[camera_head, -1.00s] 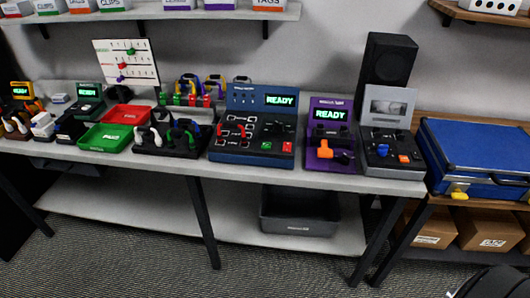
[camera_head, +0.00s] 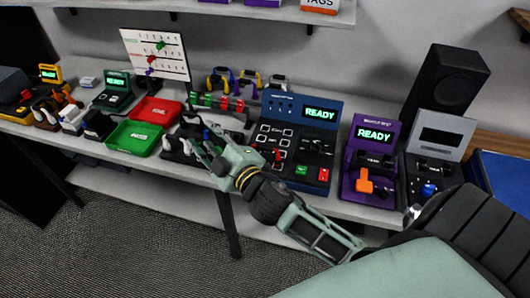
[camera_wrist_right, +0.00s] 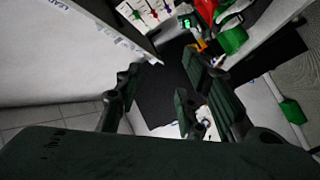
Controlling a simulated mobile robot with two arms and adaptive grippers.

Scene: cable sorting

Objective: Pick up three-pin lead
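Several short leads with white, black and blue plugs lie on a black holder (camera_head: 174,155) on the bench. I cannot tell which one is the three-pin lead. My right gripper (camera_head: 212,155) reaches in from the lower right, over the holder's right side, and hides part of it. Its two fingers are spread apart, with nothing visibly held between them. In the right wrist view the fingers (camera_wrist_right: 160,90) also stand apart, and a small white and blue piece shows beside the right finger. My left gripper is not in view.
A green tray (camera_head: 134,138) and a red tray (camera_head: 156,111) lie left of the holder. A blue READY station (camera_head: 298,140) and a purple READY station (camera_head: 370,155) stand to the right. A white board (camera_head: 155,54) stands behind. A shelf (camera_head: 200,8) hangs above.

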